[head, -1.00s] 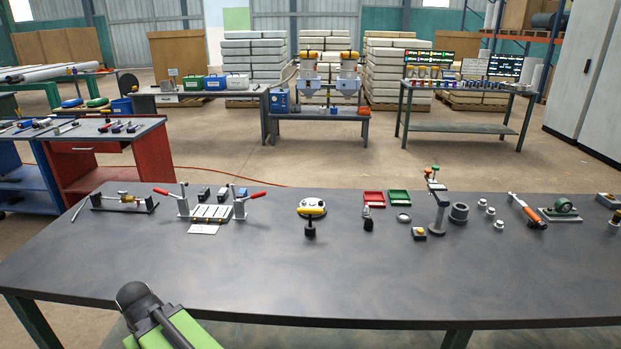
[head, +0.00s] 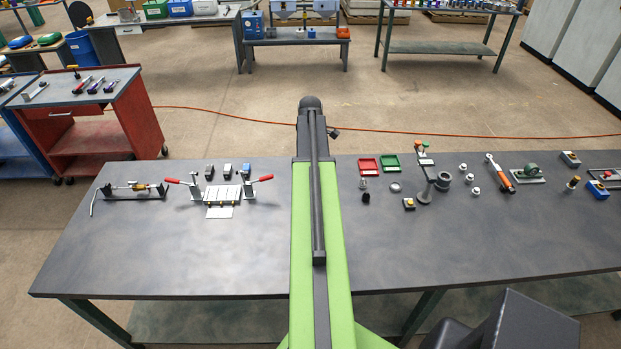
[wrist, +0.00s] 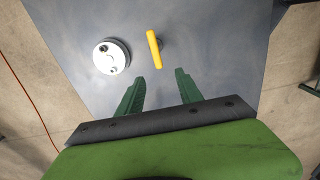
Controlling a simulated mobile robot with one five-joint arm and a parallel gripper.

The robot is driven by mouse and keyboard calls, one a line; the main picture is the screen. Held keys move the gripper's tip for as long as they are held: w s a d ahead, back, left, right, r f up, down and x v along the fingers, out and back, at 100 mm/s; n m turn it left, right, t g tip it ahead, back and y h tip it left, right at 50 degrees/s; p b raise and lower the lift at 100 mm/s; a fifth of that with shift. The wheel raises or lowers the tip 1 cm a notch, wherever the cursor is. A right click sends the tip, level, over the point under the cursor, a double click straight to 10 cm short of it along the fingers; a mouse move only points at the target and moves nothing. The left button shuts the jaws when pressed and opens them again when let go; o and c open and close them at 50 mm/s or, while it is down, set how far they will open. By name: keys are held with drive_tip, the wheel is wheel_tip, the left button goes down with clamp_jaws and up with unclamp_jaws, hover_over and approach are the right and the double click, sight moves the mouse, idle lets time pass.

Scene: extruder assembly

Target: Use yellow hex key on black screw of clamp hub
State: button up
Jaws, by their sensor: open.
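The yellow hex key (wrist: 154,48) shows its yellow handle in the wrist view, just beyond my fingertips and between their lines. A small dark part shows beside the handle; its lower part is hidden. The clamp hub (wrist: 109,57) appears as a white round disc to the left of the key, with dark round spots on its face; I cannot tell which is the black screw. My gripper (wrist: 160,75) is open and empty, with its two green fingers short of the handle. In the head view my green arm covers the place of the hub and key.
The dark table (head: 240,262) has free room at the front. A fixture with red handles (head: 222,192) and a clamped rod assembly (head: 135,191) are at left. Right of my arm are red (head: 370,166) and green (head: 391,162) trays, a stand (head: 431,185) and an orange-handled tool (head: 499,173).

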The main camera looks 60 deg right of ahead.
drive_tip(key=f+b, duration=0.4)
drive_tip(key=d+f+b, duration=0.1)
drive_tip(key=f+b, duration=0.3)
drive_tip(key=s+f+b, duration=0.1)
drive_tip(key=f+b, duration=0.3)
drive_tip(key=shift+d+b, duration=0.25)
drive_tip(key=shift+b, duration=0.1)
drive_tip(key=shift+r, duration=0.1)
drive_tip(key=f+b, duration=0.5)
drive_tip(key=shift+s+d+f, duration=0.2)
drive_tip(key=shift+s, duration=0.1)
drive_tip(key=shift+r, duration=0.2)
clamp_jaws()
